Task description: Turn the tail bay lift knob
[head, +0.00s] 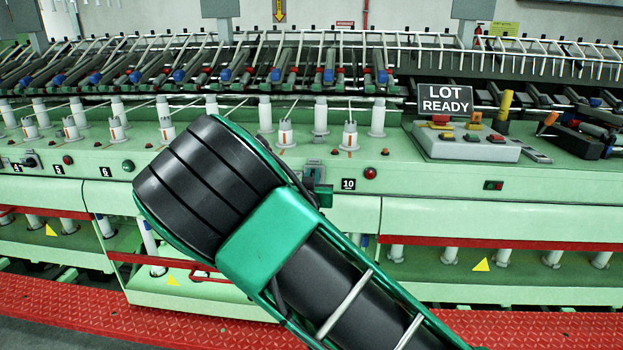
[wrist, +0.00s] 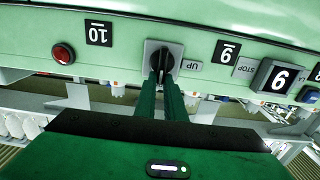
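In the head view my gripper (head: 320,190) is at the panel left of the 10 label (head: 348,184), largely hidden by my arm.
A red button (head: 370,173) is right of the 10 label. White spindles stand on the ledge above. A grey control box (head: 465,148) with a LOT READY sign (head: 445,99) stands at right. A red walkway (head: 560,328) runs along the front.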

